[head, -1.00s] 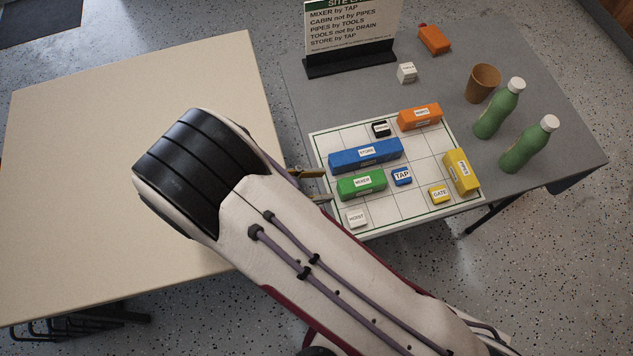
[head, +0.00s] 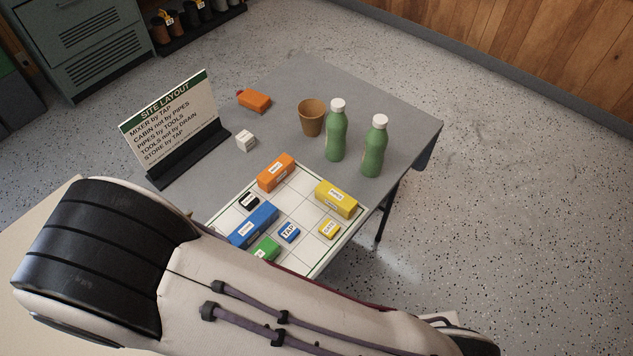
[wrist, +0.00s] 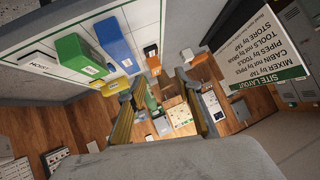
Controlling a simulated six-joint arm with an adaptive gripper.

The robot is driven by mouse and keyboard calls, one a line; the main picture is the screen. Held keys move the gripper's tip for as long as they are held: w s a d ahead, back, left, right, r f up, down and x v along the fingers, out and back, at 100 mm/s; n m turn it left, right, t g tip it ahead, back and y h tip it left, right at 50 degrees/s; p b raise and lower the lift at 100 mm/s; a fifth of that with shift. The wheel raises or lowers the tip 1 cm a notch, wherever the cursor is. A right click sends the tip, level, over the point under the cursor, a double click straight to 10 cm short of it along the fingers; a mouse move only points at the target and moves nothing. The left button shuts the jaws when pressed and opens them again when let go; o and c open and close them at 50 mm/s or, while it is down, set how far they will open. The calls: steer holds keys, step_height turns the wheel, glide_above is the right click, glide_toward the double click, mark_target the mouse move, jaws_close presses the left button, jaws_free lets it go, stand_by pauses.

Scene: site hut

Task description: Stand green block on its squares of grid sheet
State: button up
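A layout sign (head: 172,124), white cube (head: 246,141), cup (head: 311,117) and green bottles (head: 336,132) stand beyond the sheet.

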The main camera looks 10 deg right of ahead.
steer(key=w+a+r+n+t+y, duration=0.1)
steer(key=w+r+y, duration=0.5)
steer(key=w+r, duration=0.75)
steer(key=d+r+n+y, duration=0.45)
steer(key=d+r, duration=0.35)
steer(key=r, duration=0.6)
steer(key=s+d+f+n+g+h, duration=0.1)
steer(key=s+d+f+g+h, duration=0.1)
steer(key=s+d, duration=1.1)
steer(key=s+d+f+n+g+h, duration=0.2)
steer(key=s+d, duration=1)
steer(key=d, duration=0.7)
steer(key=shift+s+g+h, duration=0.35)
steer(key=shift+g+h, duration=0.35)
steer(key=shift+h, duration=0.05)
